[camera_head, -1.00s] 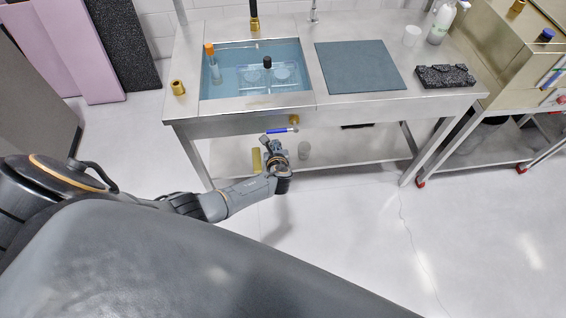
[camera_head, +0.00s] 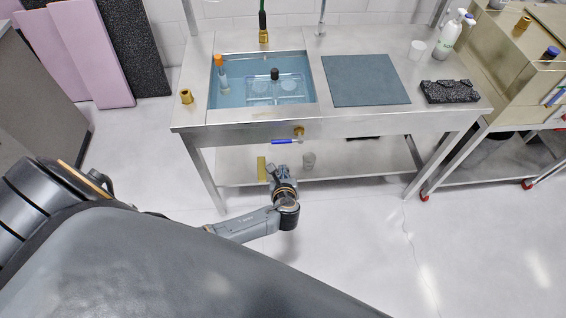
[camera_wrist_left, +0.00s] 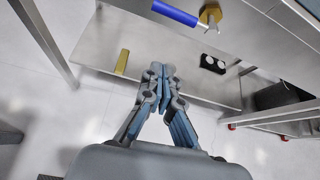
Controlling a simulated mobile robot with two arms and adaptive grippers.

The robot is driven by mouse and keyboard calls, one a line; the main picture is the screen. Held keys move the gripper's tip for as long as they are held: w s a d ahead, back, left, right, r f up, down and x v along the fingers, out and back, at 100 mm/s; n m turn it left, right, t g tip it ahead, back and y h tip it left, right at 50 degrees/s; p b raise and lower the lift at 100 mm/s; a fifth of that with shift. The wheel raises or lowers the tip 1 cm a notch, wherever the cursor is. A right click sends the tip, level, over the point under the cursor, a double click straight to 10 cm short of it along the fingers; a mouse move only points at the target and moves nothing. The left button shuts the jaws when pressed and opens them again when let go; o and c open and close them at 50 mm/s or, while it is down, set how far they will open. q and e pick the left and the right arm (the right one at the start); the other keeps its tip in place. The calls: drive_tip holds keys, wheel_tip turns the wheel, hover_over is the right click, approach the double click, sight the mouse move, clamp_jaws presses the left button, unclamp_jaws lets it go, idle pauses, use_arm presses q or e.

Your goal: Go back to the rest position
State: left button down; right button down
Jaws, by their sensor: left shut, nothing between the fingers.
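My left gripper (camera_head: 278,166) is in front of the steel sink table (camera_head: 360,124), below its top edge and near the blue-handled valve. In the left wrist view my left gripper (camera_wrist_left: 161,70) has its fingertips together with nothing between them. The blue valve handle (camera_head: 283,141) is just above the gripper and apart from it; it also shows in the left wrist view (camera_wrist_left: 175,13). My right gripper is in neither view.
A sink (camera_head: 240,98) holds water, a clear tray and an orange-capped tube. A steel cart (camera_head: 500,110) stands right. The floor (camera_head: 350,240) in front is clear.

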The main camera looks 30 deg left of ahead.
use_arm(q)
drive_tip(key=shift+d, duration=0.1)
drive_tip(key=s+f+n+g+h, duration=0.3)
drive_tip(key=s+f+n+g, duration=0.5)
drive_tip(key=s+f, duration=1)
drive_tip(key=s+f+n+h, duration=0.1)
drive_tip(key=s+f+n, duration=0.2)
drive_tip(key=s+n, duration=0.3)
drive_tip(key=s+d+f+n+h+b, duration=0.1)
drive_tip(key=s+f+n, duration=0.3)
drive_tip(key=s, duration=0.5)
drive_tip(key=s+f+n+g+h, duration=0.1)
drive_tip(key=s+f+n, duration=0.2)
drive_tip(key=s+n, duration=0.5)
drive_tip(key=shift+s+d+f, duration=0.25)
drive_tip(key=shift+d+f, duration=0.1)
drive_tip(key=shift+d, duration=0.05)
